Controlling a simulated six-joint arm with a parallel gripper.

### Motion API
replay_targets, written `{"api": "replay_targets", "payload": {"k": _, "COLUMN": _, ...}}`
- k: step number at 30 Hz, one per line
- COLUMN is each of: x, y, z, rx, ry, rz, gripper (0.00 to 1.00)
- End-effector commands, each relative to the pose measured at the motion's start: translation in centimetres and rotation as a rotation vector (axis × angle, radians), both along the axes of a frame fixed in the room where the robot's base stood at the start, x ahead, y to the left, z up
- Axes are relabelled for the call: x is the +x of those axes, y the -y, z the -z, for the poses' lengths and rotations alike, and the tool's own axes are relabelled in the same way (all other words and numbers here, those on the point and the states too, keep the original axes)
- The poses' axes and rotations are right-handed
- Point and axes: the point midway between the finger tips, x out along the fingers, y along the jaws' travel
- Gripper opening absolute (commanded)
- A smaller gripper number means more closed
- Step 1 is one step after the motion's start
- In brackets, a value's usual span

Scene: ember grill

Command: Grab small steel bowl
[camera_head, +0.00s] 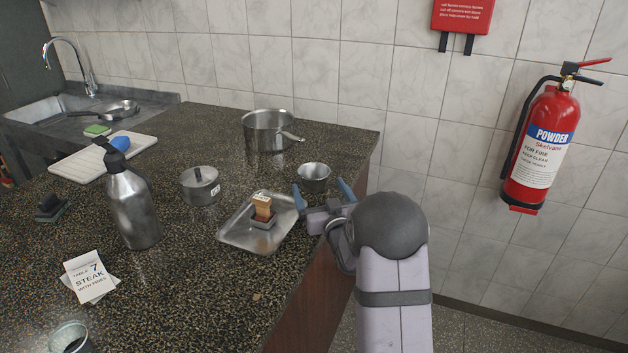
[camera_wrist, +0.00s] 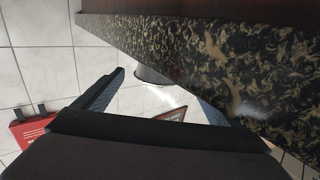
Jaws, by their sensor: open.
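The small steel bowl (camera_head: 314,178) stands upright on the dark speckled counter near its right edge. My gripper (camera_head: 322,193) is open and empty, on the near side of the bowl in the head view. One finger shows to the left of the bowl and one to the right, with the bowl beyond the gap. In the wrist view, part of the bowl (camera_wrist: 152,78) shows between the two fingertips of my gripper (camera_wrist: 162,87). The wrist housing hides much of the lower picture. I cannot tell whether either finger touches the bowl.
The counter's right edge is close to my arm.

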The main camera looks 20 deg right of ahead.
Motion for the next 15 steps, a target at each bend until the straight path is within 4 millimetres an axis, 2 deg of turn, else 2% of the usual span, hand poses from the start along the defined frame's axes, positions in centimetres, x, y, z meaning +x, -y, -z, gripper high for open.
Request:
{"api": "replay_targets", "payload": {"k": 8, "x": 0.7, "y": 0.1, "z": 0.0, "rx": 0.0, "ry": -0.001, "rz": 0.0, "gripper": 0.9}}
{"api": "replay_targets", "payload": {"k": 15, "x": 2.8, "y": 0.7, "z": -0.2, "rx": 0.0, "ry": 0.0, "rz": 0.0, "gripper": 0.9}}
